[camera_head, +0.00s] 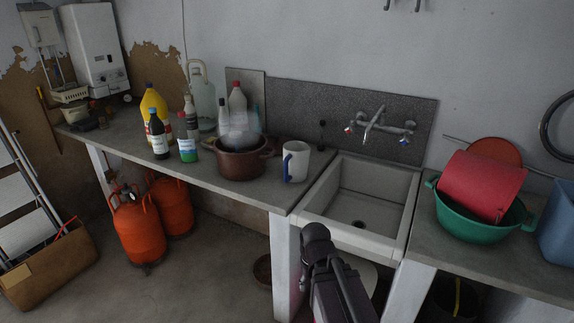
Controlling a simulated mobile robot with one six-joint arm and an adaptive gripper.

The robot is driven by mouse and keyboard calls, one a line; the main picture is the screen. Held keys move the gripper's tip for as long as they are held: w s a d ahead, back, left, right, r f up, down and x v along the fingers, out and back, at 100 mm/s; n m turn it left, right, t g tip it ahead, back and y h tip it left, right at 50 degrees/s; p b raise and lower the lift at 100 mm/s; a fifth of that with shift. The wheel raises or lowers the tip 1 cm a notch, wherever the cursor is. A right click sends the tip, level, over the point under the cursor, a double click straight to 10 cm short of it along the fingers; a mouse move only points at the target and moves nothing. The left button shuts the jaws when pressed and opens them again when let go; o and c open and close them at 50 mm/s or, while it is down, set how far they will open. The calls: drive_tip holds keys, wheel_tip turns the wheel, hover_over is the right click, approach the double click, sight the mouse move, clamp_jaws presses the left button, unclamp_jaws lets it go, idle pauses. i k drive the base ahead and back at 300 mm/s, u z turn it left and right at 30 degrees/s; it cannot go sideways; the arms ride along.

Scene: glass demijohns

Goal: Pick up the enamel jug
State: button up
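The enamel jug (296,163) is white with a blue handle on its left side. It stands upright on the grey worktop, just left of the sink and to the right of a brown pot. Part of my dark arm shows at the bottom centre, below and in front of the sink edge, apart from the jug. I cannot make out any gripper fingers in this view.
The brown pot (241,160) holds clear, glassy items. Several bottles, including a yellow one (152,105), stand further left. The sink (362,200) has a wall tap (375,124). A green basin (478,215) with a red tub stands right. Orange gas cylinders (138,230) are below the worktop.

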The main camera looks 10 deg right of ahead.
sight(296, 154)
drive_tip(key=i, duration=0.85)
drive_tip(key=z, duration=0.05)
